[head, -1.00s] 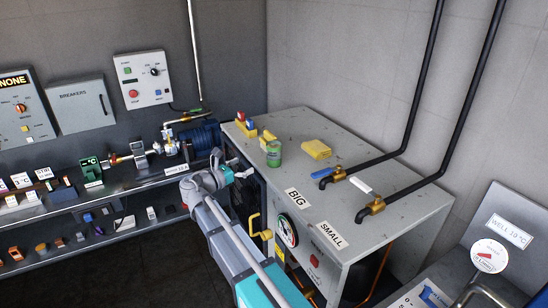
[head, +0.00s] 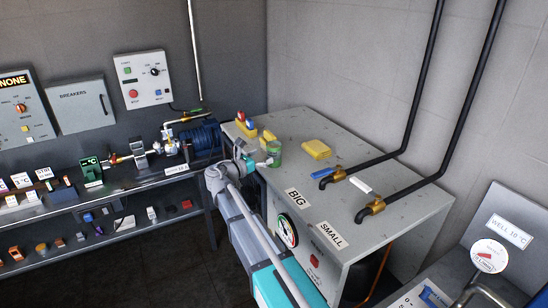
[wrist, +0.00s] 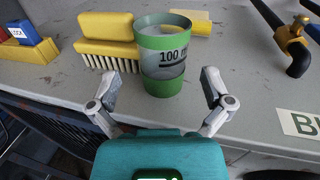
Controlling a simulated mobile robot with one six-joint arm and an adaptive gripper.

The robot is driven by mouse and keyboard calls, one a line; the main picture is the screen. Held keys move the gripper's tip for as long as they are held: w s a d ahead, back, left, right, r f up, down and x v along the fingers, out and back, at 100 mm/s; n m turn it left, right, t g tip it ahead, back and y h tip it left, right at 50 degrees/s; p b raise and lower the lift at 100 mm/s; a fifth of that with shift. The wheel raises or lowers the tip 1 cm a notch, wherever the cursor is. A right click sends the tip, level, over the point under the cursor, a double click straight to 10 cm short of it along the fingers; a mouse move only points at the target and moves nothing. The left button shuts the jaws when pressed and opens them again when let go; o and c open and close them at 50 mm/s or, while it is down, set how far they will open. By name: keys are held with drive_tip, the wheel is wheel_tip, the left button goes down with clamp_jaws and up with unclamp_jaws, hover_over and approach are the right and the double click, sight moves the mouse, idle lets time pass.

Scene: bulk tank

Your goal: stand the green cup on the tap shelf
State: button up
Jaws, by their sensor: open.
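The green cup (head: 275,153) stands upright on the grey tank top, near its left front edge. In the wrist view the cup (wrist: 163,48) has green bands, a clear middle and the mark "100". My gripper (head: 263,162) is at the tank's edge, just in front of the cup. In the wrist view its open fingers (wrist: 161,80) show left and right of the cup's lower part, with a gap on both sides. I cannot pick out a tap shelf in these views.
A yellow brush (wrist: 108,38) stands close behind and left of the cup. A yellow block (head: 316,149) lies to its right. A yellow holder with red and blue pieces (head: 246,126) is at the back left. Black pipes with brass valves (head: 372,207) come down at the right.

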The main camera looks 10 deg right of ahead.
sight(268, 153)
drive_tip(key=shift+r+x, duration=0.2)
drive_tip(key=shift+x, duration=2.4)
drive_tip(key=shift+s, duration=0.1)
drive_tip(key=c, duration=0.9)
drive_tip(key=shift+r+p, duration=0.1)
drive_tip(key=shift+p, duration=0.25)
